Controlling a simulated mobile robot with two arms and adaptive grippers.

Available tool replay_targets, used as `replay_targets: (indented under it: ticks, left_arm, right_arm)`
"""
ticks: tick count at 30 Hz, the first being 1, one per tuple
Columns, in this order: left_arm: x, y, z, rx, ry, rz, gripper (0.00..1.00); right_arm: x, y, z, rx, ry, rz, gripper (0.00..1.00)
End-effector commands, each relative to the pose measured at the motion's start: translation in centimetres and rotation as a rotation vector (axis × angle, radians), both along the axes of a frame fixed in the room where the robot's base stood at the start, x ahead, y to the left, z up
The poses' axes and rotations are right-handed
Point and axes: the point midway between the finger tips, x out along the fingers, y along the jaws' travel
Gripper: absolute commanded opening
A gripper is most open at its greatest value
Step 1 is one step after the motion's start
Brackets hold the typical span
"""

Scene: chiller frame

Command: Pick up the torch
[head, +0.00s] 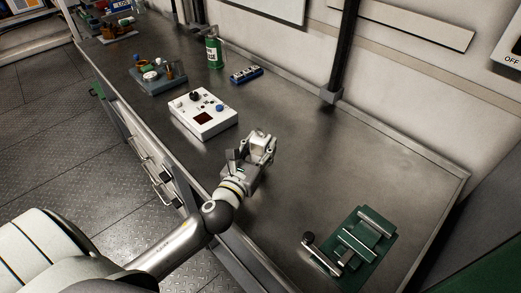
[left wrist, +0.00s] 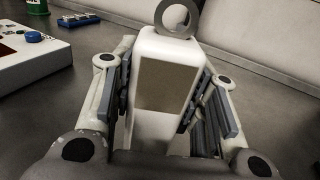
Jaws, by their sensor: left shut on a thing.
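The torch (head: 259,141) appears to be the white, boxy thing between the fingers of my left gripper (head: 257,157), over the front middle of the bench. In the left wrist view the torch (left wrist: 165,88) stands upright, with a grey panel on its near face and a grey ring at its top. The fingers of my left gripper (left wrist: 166,100) are shut on both its sides. I cannot tell whether its base touches the bench. My right gripper is out of view.
On the bench (head: 310,150), a white control box (head: 203,112) with knobs stands left of the gripper. A green fixture (head: 358,243) lies at the right. The bench between is clear.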

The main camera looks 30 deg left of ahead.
Motion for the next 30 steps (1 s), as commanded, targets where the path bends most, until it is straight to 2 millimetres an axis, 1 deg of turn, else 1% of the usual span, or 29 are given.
replay_targets:
  ticks: [1, 2, 11, 17, 18, 19, 21, 24, 30]
  left_arm:
    - [0.1, 0.0, 1.4, 0.004, -0.007, -0.003, 0.06]
    - [-0.1, -0.1, 1.9, 0.005, -0.007, -0.004, 0.06]
    - [-4.8, -1.4, 7.2, 0.001, -0.004, -0.005, 0.06]
    - [-9.0, -2.5, 8.8, -0.002, 0.0, -0.004, 0.06]
    - [-9.7, -2.6, 9.4, -0.001, 0.001, -0.002, 0.06]
    - [-10.0, -2.6, 9.9, -0.002, 0.004, 0.0, 0.06]
    - [-10.6, -2.8, 10.3, -0.001, 0.003, 0.002, 0.06]
    - [-11.6, -3.1, 10.7, -0.001, 0.003, 0.001, 0.06]
    - [-12.9, -3.4, 11.1, -0.001, -0.001, 0.001, 0.06]
  right_arm:
    - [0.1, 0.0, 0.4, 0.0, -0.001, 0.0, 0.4]
    - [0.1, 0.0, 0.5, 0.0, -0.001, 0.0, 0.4]
    - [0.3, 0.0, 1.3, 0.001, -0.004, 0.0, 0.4]
    - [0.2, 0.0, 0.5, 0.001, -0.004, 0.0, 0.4]
    - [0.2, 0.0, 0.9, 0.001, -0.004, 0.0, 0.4]
    - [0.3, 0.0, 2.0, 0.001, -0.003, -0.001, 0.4]
    - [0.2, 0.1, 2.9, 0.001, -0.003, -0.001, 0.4]
    - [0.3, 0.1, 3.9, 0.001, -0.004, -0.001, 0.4]
    - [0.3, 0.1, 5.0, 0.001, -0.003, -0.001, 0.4]
